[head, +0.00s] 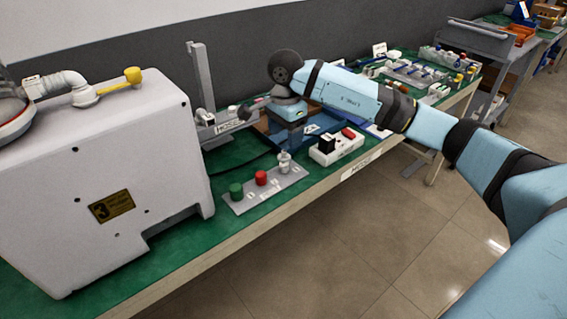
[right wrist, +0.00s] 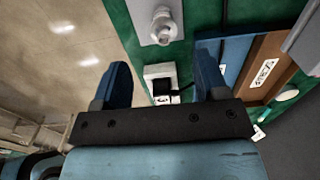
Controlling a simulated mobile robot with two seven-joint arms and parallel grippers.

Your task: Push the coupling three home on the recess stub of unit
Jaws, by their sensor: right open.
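The unit (head: 100,170) is a large white housing at the left with a yellow-black "3" plate. A dark recess opens at its lower right; I cannot make out a stub inside it. A grey strip (head: 240,207) beside it carries a green piece (head: 236,191), a red piece (head: 261,178) and a grey metallic coupling (head: 283,160), all upright. The metallic coupling also shows in the right wrist view (right wrist: 161,26). Which one is coupling three I cannot read. My right gripper (head: 292,138) points down behind the strip, open and empty; its fingers (right wrist: 162,70) show apart. My left gripper is out of view.
A white box (head: 330,149) with black and red parts stands right of the strip, near the bench front. A blue tray (head: 265,132) lies behind. A grey post (head: 201,80) stands behind the unit. A yellow-handled valve (head: 132,75) tops the unit. Green mat is bare before the unit.

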